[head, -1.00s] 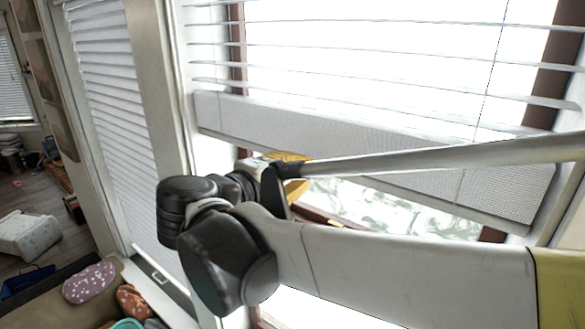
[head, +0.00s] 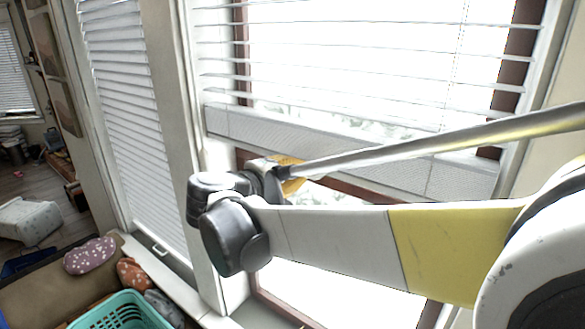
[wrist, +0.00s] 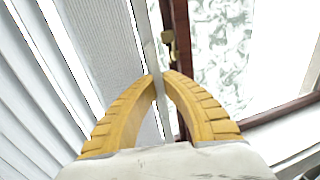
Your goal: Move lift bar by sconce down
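The lift bar (head: 290,133) is the pale, finely patterned bottom rail of the raised blind over the large window. It hangs partway down, and my arm hides part of it. In the wrist view the bar's patterned face (wrist: 103,35) is left of the fingers, with its thin edge running to the fingertips. My gripper (wrist: 162,76) has yellow ribbed fingers curved together at that edge, tips almost meeting with the strip between them. In the head view the gripper (head: 290,172) is at the bar's lower side, mostly hidden by my wrist. No sconce is visible.
A second, lowered blind (head: 135,120) covers the window to the left. A teal basket (head: 125,312) and cushions (head: 90,256) lie below it. Brown window framing (wrist: 181,50) is close to the right finger. Open glass lies below the bar.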

